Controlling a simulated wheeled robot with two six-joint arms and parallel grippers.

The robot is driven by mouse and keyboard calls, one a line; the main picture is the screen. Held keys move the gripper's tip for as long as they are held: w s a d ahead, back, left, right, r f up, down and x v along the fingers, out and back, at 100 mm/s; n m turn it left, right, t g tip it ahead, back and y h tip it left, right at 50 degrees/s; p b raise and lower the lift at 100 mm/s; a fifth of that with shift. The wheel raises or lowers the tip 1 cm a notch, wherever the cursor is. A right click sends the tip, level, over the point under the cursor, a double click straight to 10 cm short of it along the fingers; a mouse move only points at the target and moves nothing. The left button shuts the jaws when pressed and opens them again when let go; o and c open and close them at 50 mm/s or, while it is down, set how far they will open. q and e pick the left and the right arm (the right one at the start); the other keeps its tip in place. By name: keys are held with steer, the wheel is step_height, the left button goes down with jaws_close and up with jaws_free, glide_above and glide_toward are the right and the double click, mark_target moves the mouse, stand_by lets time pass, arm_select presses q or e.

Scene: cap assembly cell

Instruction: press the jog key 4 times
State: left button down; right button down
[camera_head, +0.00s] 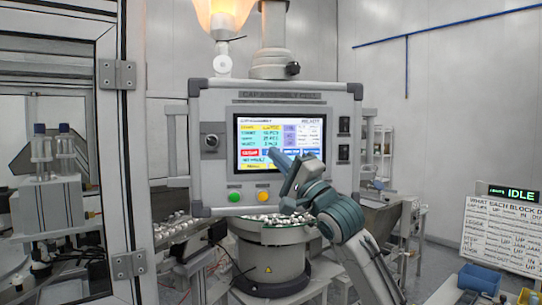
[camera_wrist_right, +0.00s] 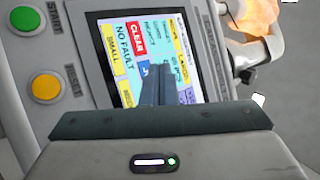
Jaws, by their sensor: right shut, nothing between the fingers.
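The control panel (camera_head: 220,180) carries a lit touchscreen (camera_head: 258,126). On the screen, a red CLEAR key (camera_head: 249,152) shows, and it also shows in the right wrist view (camera_wrist_right: 137,38). Beside it is a blue key (camera_wrist_right: 144,68) with a "J" visible, probably the jog key; my fingers hide most of it. My right gripper (camera_head: 273,153) is shut and empty, its fingertips at the lower middle of the screen. In the right wrist view the fingers (camera_wrist_right: 160,70) lie over the blue key. I cannot tell whether they touch the glass. My left gripper is not in view.
A green START button (camera_head: 234,197) and an orange button (camera_head: 262,196) sit below the screen. Dark switches (camera_head: 344,125) are at the panel's right. A bowl feeder (camera_head: 272,262) with small parts stands beneath. A sign (camera_head: 511,194) reads IDLE.

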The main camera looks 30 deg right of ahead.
steer(key=s+b, duration=0.1)
steer(key=s+a+b, duration=0.1)
steer(key=s, duration=0.1)
steer(key=s+a+b, duration=0.1)
steer(key=shift+s, duration=0.3)
stand_by(4.7)
